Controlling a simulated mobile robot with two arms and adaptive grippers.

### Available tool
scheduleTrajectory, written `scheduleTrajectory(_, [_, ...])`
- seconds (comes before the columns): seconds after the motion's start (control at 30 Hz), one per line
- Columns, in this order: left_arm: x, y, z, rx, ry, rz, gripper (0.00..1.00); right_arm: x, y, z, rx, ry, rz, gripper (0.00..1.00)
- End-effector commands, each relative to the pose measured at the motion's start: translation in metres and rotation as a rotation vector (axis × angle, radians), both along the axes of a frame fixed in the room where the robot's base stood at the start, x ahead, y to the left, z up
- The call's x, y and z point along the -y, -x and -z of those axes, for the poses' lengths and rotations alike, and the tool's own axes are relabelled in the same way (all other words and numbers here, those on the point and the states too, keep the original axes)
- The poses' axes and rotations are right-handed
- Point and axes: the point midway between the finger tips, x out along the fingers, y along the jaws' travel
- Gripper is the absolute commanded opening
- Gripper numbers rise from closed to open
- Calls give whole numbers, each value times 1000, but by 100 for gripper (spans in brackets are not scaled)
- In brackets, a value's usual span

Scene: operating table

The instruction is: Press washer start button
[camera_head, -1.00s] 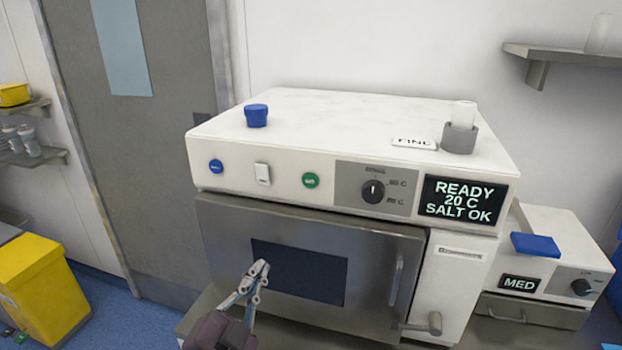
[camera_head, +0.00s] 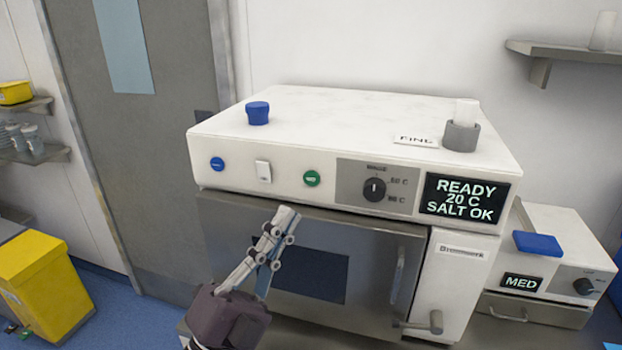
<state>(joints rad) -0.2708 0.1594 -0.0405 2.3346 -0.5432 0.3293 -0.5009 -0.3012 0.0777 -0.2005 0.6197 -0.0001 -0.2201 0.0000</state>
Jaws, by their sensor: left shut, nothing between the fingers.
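The washer (camera_head: 350,122) is a white box with a steel front door. Its front panel carries a green round button (camera_head: 312,178), a blue round button (camera_head: 217,164), a white rocker switch (camera_head: 263,171) and a dial (camera_head: 374,189). The display (camera_head: 466,199) reads READY, 20 C, SALT OK. My left gripper (camera_head: 287,217) is shut and empty, in front of the door, below and a little left of the green button. It appears apart from the button. It hides part of the door's dark window (camera_head: 318,275). My right gripper is not in view.
A blue cap (camera_head: 258,112), a label plate (camera_head: 415,140) and a grey cup (camera_head: 461,136) are on the washer's top. The door handle (camera_head: 397,275) is at right. A smaller MED unit (camera_head: 560,240) stands at right. A yellow bin (camera_head: 45,285) is at lower left.

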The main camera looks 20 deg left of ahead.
Motion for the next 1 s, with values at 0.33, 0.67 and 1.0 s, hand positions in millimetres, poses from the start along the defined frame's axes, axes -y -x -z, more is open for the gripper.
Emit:
scheduleTrajectory(0.33, [1,-25,-1,0,2,0,0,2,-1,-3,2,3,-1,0])
scheduleTrajectory(0.67, [2,-70,0,0,2,0,0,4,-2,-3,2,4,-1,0])
scheduleTrajectory(1.0, [3,-88,0,-2,1,1,0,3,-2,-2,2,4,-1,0])
